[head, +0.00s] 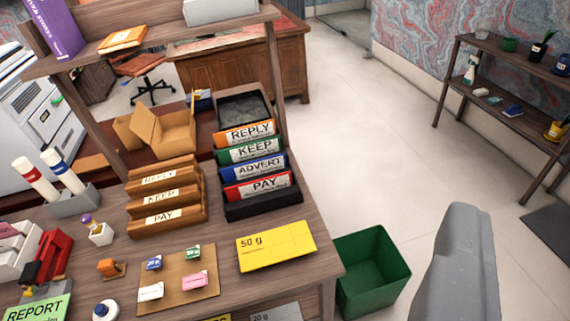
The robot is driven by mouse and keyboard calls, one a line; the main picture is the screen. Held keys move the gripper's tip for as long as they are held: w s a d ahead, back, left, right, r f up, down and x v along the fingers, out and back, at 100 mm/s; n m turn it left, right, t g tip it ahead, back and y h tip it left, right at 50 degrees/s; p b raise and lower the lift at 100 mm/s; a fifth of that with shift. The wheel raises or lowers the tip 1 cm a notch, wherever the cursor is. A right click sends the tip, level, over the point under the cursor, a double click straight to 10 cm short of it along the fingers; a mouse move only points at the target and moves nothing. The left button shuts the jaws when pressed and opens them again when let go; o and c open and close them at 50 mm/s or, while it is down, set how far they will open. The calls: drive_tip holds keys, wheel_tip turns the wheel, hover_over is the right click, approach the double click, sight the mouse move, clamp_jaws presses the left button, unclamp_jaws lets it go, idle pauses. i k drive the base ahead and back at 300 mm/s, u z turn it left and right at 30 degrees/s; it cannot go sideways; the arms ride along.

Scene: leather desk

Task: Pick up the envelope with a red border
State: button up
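I cannot make out an envelope with a red border in the head view. A flat yellow piece (277,246) marked "50 g" lies on the right front of the desk. A flat orange-edged item (122,39) lies on the upper shelf, too small to identify. A pale piece marked "20 g" (275,313) is cut off at the bottom edge. My gripper's fingers do not show. A smooth grey shape (457,265) rises at the lower right; I cannot tell what it is.
A sorter (262,208) with REPLY, KEEP, ADVERT and PAY labels stands beside a wooden rack (165,225). A small board (178,287) holds several coloured pieces. A green bin (372,270) stands on the floor right of the desk. Open floor (350,140) lies beyond.

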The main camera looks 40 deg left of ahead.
sight(272, 183)
drive_tip(key=u, duration=0.5)
drive_tip(key=i, duration=1.25)
drive_tip(key=u, duration=0.9)
drive_tip(key=k, duration=0.8)
drive_tip(key=u, duration=0.15)
drive_tip(key=i, duration=0.9)
drive_tip(key=z, duration=0.05)
